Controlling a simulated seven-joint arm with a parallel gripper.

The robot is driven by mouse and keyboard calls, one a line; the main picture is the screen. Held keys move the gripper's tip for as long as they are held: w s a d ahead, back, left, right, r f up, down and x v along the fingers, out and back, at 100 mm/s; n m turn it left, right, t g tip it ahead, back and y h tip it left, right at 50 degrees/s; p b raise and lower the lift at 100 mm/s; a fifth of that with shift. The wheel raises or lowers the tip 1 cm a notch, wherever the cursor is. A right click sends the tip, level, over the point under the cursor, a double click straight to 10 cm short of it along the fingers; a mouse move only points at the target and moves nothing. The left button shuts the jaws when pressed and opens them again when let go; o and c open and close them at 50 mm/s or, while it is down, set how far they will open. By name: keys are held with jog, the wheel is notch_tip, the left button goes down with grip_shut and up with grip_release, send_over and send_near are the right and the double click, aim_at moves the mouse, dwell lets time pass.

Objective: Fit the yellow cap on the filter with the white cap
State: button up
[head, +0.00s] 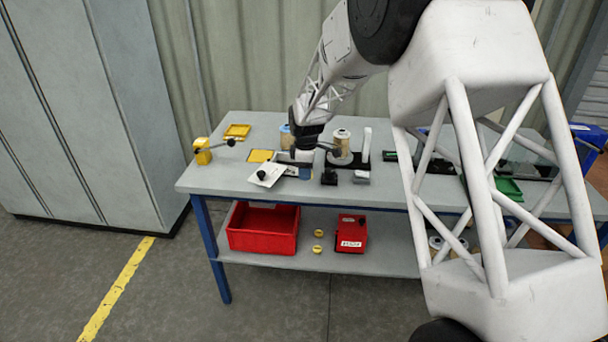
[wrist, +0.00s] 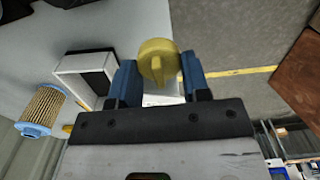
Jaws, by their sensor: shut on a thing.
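My gripper (wrist: 160,80) has two blue fingers and is shut on a yellow cap (wrist: 157,50), a round cap with a raised grip bar. In the head view my gripper (head: 305,172) is low over the front of the bench and the cap in it cannot be made out. The filter with the white cap (head: 341,142) stands upright on the bench, to the right of my gripper and farther back. Another filter, with a blue cap (head: 286,131), stands behind my wrist, partly hidden; a blue-ended filter also shows in the wrist view (wrist: 45,108).
A white plate with a black knob (head: 262,180) lies by the front edge. A white upright block (head: 366,145) stands right of the white-capped filter. A yellow tray (head: 237,131) is at the back left. Below are a red bin (head: 262,228) and two yellow round pieces (head: 318,233).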

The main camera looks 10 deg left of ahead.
jog(key=w+d+r, duration=0.4)
jog(key=w+r, duration=0.1)
jog(key=w, duration=0.7)
notch_tip(320, 180, up, 6)
send_over(341, 130)
jog(key=shift+f, duration=0.1)
jog(key=shift+f, duration=0.2)
jog(key=shift+f, duration=1.55)
jog(key=shift+f, duration=0.65)
dwell(1.1)
jog(key=o, duration=0.9)
jog(key=shift+c, duration=0.2)
jog(key=shift+o, duration=0.4)
